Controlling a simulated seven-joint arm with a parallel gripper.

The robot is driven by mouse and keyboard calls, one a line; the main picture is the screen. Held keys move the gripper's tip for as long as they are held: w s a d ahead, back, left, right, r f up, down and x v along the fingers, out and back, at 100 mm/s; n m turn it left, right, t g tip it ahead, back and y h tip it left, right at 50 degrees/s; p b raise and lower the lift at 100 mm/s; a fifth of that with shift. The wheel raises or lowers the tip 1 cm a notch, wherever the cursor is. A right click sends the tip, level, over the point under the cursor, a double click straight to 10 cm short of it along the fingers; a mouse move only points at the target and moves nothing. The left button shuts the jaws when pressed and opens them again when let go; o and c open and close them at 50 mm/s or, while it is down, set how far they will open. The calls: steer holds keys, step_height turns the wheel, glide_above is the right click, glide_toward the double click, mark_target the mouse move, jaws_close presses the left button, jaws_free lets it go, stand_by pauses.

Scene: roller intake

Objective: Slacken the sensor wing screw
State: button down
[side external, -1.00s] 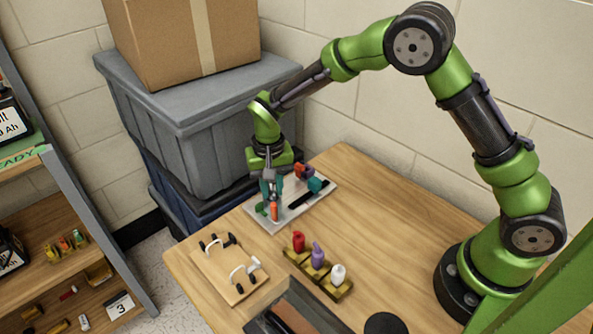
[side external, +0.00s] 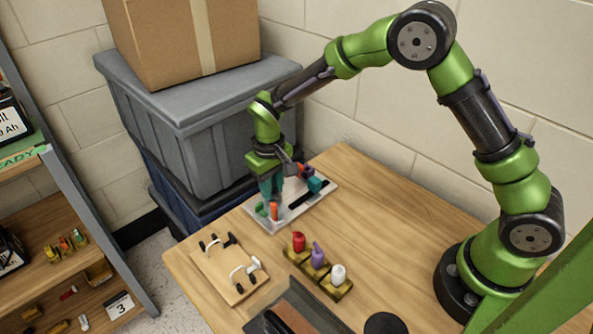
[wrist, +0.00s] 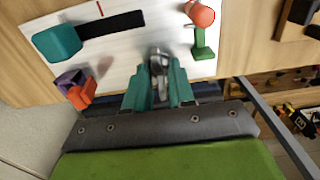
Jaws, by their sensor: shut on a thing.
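My gripper (side external: 272,197) points down over the white plate (side external: 291,214) at the back left of the table. In the wrist view, the teal fingers of my gripper (wrist: 159,76) are shut on the silver wing screw (wrist: 157,62), one finger on each side. The fingers hide the screw in the side view. The plate (wrist: 150,22) also carries a teal block (wrist: 57,43) beside a black bar (wrist: 112,23) with a thin red mark near it. An orange round piece (wrist: 200,13) with a green part (wrist: 204,42) stands close to the right of my fingers.
An orange and purple piece (wrist: 77,90) sits at the plate's edge, left of my fingers. A wooden board with clips (side external: 229,272) and a holder with red, purple and white pieces (side external: 317,272) stand in front. Grey bins (side external: 200,130) rise behind. The table's right middle is clear.

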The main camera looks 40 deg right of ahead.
steer(key=c, duration=1.2)
jaws_free()
steer(key=shift+o, duration=0.2)
steer(key=shift+r, duration=0.15)
steer(key=shift+r, duration=3.4)
steer(key=s+d+r+m+t+y, duration=0.1)
steer(key=s+d+r+m+t, duration=0.1)
steer(key=s+r, duration=0.5)
steer(key=s+d+r+m+t+y, duration=0.1)
steer(key=s+d+r+t, duration=0.4)
steer(key=s, duration=1)
step_height(320, 180, up, 4)
steer(key=shift+d+f+m, duration=0.2)
steer(key=shift+d+m, duration=0.3)
steer(key=shift+d, duration=0.65)
